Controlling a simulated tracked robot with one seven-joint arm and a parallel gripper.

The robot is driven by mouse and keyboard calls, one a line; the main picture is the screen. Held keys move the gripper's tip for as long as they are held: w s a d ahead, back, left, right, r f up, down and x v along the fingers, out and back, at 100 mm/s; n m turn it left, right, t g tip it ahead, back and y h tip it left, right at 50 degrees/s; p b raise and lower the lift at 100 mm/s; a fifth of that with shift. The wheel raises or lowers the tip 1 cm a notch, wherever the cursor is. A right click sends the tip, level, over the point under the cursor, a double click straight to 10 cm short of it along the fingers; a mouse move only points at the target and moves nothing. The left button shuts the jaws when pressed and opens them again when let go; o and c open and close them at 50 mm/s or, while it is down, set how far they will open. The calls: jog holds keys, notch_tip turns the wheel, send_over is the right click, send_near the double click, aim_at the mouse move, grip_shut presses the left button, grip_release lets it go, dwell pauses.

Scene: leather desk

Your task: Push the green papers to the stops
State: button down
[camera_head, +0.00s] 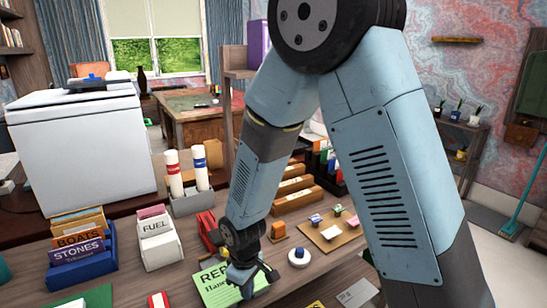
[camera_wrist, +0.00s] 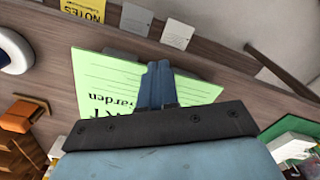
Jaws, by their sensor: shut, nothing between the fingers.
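A light green paper (camera_head: 214,288) with large black print lies on the desk at the bottom centre of the head view. In the wrist view, the green paper (camera_wrist: 105,82) shows with its print upside down. My gripper (camera_head: 250,279) is low over the paper and hides part of it. Its blue fingers (camera_wrist: 157,72) are shut with nothing between them and overlap the sheet. I cannot tell whether they touch it. A grey edge (camera_wrist: 115,55) shows along the paper's far side in the wrist view; I cannot tell whether it is a stop.
A darker green sheet (camera_head: 92,298) lies at the bottom left. A blue-and-white round thing (camera_head: 299,257) and a board with small blocks (camera_head: 330,236) are to the right. A red stapler-like thing (camera_head: 207,232), card boxes (camera_head: 158,241) and marker tubes (camera_head: 174,174) stand behind.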

jog(key=shift+s+d, duration=0.3)
jog(key=shift+s, duration=0.2)
jog(key=shift+s+d, duration=0.3)
jog(key=shift+s, duration=0.2)
jog(key=shift+f, duration=1.3)
dwell(0.5)
jog(key=shift+w+a, duration=0.45)
jog(key=shift+w, duration=0.35)
jog(key=shift+w+a, duration=0.5)
jog(key=shift+w, duration=0.25)
jog(key=shift+w+a, duration=0.45)
jog(key=shift+w, duration=0.35)
dwell(0.7)
jog(key=shift+s+d, duration=0.1)
jog(key=shift+s, duration=0.1)
jog(key=shift+s+d, duration=0.15)
jog(key=shift+s, duration=0.1)
jog(key=shift+s+d, duration=0.1)
jog(key=shift+s, duration=0.1)
jog(key=shift+r, duration=0.1)
jog(key=shift+r, duration=3.4)
